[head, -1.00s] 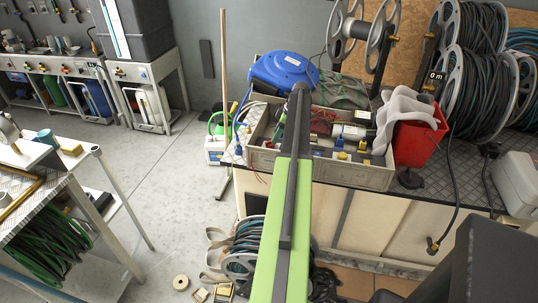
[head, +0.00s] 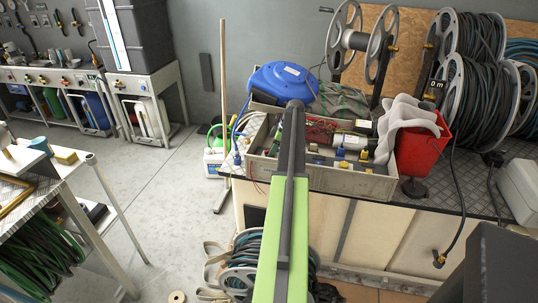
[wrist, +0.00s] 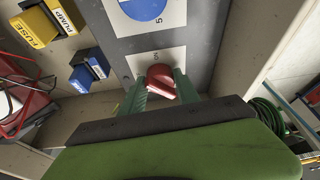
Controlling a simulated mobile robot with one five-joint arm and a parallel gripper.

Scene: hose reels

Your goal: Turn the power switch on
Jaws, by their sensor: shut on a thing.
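The power switch is a red rotary knob (wrist: 160,76) on a pale plate of a grey panel (wrist: 190,48), with a small label partly readable as "ON" beside it. In the wrist view the two green fingers of my gripper (wrist: 160,84) stand on either side of the knob and are shut on it. The fingers partly cover its sides, and its exact angle is hard to tell. In the head view my arm reaches over the grey crate (head: 345,184), and my gripper and the knob cannot be made out there.
Yellow blocks marked FUSE (wrist: 34,28) and PUMP, and a blue block (wrist: 90,68), sit left of the knob. A blue hose reel (head: 284,78) stands behind the crate. A red bucket (head: 420,150) is at its right. Open floor (head: 165,220) lies left.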

